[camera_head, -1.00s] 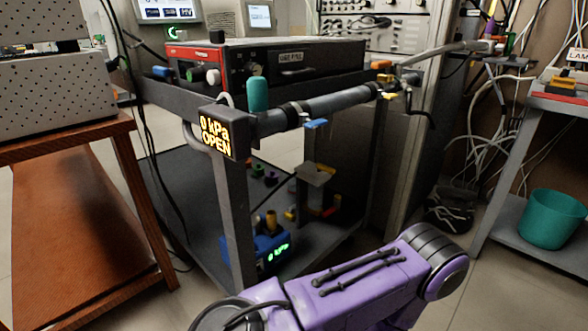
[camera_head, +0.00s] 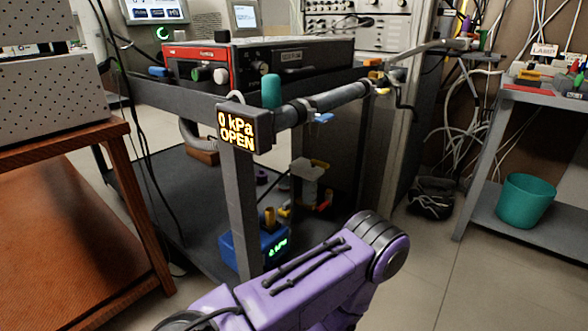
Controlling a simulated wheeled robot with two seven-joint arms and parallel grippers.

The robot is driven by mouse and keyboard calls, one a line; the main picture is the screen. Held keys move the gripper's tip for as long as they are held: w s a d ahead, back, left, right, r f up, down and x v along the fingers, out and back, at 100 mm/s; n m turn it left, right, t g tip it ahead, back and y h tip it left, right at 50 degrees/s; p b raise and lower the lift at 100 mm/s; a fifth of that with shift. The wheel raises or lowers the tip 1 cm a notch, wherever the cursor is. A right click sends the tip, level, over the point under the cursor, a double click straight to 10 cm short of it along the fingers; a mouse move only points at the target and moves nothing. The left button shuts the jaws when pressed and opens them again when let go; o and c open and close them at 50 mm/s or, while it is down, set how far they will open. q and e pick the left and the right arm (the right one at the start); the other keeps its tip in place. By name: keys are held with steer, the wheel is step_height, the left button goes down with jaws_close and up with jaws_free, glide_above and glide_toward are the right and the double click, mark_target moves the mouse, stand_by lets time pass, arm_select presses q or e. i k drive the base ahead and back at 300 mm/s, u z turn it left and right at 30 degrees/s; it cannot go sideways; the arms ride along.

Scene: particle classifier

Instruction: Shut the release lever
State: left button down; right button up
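A dark display box (camera_head: 244,127) reads "0 kPa OPEN" at the front corner of the metal frame. Just behind it a teal upright cylinder (camera_head: 271,91) rises beside a grey pipe (camera_head: 325,102) that runs back to the right. A small blue tab (camera_head: 323,118) sits under the pipe. I cannot tell for sure which of these parts is the release lever. One of my purple arm's links crosses the bottom middle. Neither gripper is in view.
A blue box with a green readout (camera_head: 243,251) sits on the frame's lower shelf (camera_head: 172,205) among small coloured parts. A wooden table (camera_head: 75,145) stands left. A shelf unit (camera_head: 545,100) with a teal bin (camera_head: 525,200) stands right. Floor (camera_head: 450,280) is clear at lower right.

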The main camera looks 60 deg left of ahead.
mark_target(314, 163)
steer(key=u, duration=1.3)
